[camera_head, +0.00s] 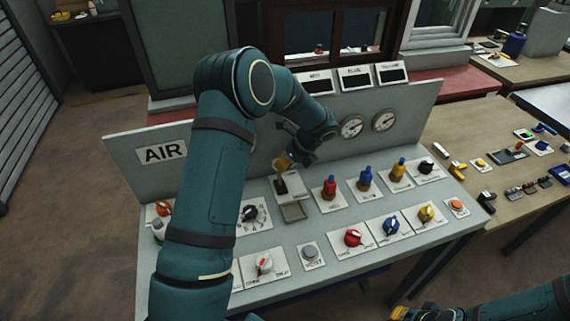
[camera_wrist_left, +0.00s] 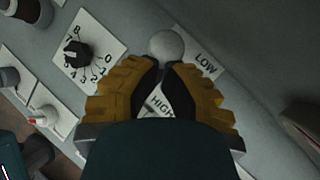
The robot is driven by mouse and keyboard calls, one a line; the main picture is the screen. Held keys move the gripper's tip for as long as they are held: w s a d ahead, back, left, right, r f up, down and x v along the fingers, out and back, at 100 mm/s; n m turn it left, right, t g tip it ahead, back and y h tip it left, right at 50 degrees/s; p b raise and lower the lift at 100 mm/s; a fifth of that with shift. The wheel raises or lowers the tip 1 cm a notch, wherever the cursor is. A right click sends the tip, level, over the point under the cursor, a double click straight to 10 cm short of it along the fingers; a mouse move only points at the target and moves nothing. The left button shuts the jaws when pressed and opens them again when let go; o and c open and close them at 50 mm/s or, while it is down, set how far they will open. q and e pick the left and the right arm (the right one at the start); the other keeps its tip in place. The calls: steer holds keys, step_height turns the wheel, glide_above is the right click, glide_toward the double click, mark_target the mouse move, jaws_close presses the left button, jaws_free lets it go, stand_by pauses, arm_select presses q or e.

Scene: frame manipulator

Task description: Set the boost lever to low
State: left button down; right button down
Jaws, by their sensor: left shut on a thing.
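The boost lever shows in the left wrist view as a pale round knob (camera_wrist_left: 167,45) at the tips of my left gripper (camera_wrist_left: 165,72). The yellow and black fingers are closed in on it, and the shaft is mostly hidden. A LOW label (camera_wrist_left: 206,63) lies up and right of the fingers; a HIGH label (camera_wrist_left: 160,104) shows between them, partly covered. In the head view my left gripper (camera_head: 284,162) is over the lever's mount, largely hidden by my arm. My right gripper (camera_head: 425,313) is at the bottom edge, cut off; its opening is unclear.
The grey panel (camera_head: 330,240) carries several knobs. Gauges (camera_head: 352,127) and an AIR sign (camera_head: 163,152) are on the back board. A wooden table (camera_head: 520,185) stands at right.

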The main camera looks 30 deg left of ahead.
arm_select(q)
steer(key=shift+s+d+f, duration=0.4)
steer(key=shift+s+d, duration=0.05)
steer(key=shift+d, duration=0.15)
arm_select(e)
steer(key=shift+f, duration=0.2)
